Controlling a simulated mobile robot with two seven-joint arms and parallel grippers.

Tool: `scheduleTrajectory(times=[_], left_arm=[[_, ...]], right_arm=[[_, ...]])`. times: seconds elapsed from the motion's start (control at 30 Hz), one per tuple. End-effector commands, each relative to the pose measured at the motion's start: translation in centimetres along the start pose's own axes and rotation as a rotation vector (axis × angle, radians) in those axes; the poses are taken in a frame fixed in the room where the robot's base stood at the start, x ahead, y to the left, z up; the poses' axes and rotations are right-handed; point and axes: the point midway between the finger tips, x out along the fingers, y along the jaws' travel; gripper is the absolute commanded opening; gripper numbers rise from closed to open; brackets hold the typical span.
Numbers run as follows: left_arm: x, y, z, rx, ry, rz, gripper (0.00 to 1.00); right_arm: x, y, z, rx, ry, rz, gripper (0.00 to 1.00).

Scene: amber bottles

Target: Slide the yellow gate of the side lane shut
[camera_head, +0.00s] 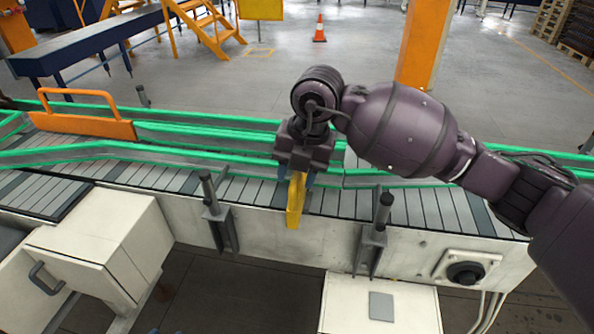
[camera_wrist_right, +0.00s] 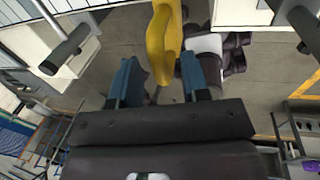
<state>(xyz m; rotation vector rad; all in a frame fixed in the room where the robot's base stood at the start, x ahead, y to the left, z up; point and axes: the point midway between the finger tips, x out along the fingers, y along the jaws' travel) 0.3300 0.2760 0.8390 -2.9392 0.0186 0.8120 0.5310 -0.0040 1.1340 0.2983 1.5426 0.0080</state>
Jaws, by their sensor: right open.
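The yellow gate (camera_head: 295,203) shows as a narrow upright yellow piece at the near edge of the conveyor, in the middle of the head view. My right gripper (camera_head: 296,180) points down over it and hides its upper part. In the right wrist view the yellow gate (camera_wrist_right: 164,40) reaches in between the two blue fingers of my open right gripper (camera_wrist_right: 158,66). Gaps show beside it, and I cannot tell whether either finger touches it. My left gripper is not in view.
An orange plate with a handle (camera_head: 82,128) stands across the conveyor at the left. Green guide rails (camera_head: 210,141) run along the belt. Dark posts on brackets (camera_head: 215,210) (camera_head: 376,228) stand on either side of the gate. White boxes (camera_head: 380,305) sit below the front edge.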

Motion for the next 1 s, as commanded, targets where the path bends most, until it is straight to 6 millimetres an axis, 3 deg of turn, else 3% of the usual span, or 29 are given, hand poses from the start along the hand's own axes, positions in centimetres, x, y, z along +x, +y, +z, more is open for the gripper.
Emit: scheduleTrajectory(times=[0.07,0.33,0.63,1.0], left_arm=[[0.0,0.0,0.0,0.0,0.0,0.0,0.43],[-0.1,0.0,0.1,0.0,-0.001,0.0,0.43],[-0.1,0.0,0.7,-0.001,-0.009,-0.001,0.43],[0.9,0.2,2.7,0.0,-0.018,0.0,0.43]], right_arm=[[0.0,0.0,0.0,0.0,0.0,0.0,0.39],[0.0,0.0,0.0,0.0,0.0,0.0,0.0],[0.0,0.0,0.6,0.002,-0.001,-0.001,0.0],[0.0,-0.1,6.1,0.002,-0.002,-0.001,0.0]])
